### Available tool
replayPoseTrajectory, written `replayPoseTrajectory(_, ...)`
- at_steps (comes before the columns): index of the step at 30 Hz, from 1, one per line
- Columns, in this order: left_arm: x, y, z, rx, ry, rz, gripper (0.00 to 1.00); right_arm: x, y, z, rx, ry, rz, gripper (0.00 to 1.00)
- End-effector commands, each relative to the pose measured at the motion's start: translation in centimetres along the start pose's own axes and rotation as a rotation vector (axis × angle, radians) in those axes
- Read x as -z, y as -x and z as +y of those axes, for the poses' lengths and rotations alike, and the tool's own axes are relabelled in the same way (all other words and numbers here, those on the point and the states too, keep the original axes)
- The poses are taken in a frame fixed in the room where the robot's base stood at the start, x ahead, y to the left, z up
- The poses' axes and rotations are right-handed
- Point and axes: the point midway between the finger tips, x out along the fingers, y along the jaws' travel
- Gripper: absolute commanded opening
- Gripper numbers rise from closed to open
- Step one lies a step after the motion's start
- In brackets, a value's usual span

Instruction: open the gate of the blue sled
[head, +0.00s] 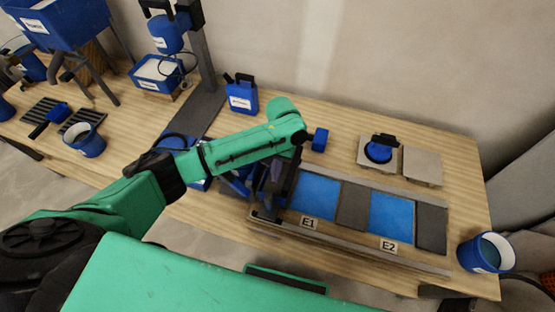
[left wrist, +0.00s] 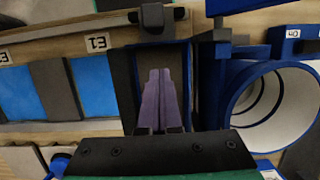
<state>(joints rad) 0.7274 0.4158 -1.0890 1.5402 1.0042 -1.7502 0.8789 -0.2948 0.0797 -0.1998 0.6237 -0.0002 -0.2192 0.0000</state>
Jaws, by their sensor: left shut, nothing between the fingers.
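The blue sled (head: 233,184) is mostly hidden behind my left forearm and gripper in the head view, at the left end of the tile bed. In the left wrist view, blue framing (left wrist: 223,75) stands right of the fingers, beside a large white-lined round opening (left wrist: 278,100). My left gripper (head: 275,180) points down there, its purple-grey fingers (left wrist: 158,90) together and empty over a dark, blue-edged recess. A black bracket (left wrist: 157,20) lies just beyond the fingertips. I cannot tell which part is the gate or how it stands. My right gripper is not in view.
The railed bed holds blue panels by the E1 label (head: 310,223) and E2 label (head: 389,245), with grey tiles between. A blue suction tool (head: 379,150) rests on a tile behind. A blue jug (head: 242,95) and a blue bucket (head: 486,253) also stand nearby.

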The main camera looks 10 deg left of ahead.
Motion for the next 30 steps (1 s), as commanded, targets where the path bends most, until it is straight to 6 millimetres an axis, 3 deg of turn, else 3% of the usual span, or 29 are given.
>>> replayPoseTrajectory(3, -2.4, 0.1, -0.1, 0.000, -0.002, -0.002, 0.00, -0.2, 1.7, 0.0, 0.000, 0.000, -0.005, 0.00)
replayPoseTrajectory(7, -3.6, -0.5, 0.0, 0.000, -0.001, 0.000, 0.00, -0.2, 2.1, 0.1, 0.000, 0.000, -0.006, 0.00)
replayPoseTrajectory(19, -3.9, -0.7, 0.0, 0.000, -0.001, 0.003, 0.00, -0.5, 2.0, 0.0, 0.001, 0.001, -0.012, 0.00)
replayPoseTrajectory(30, -3.7, -0.4, 0.0, -0.001, -0.001, 0.061, 0.00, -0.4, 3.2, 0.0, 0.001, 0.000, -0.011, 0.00)
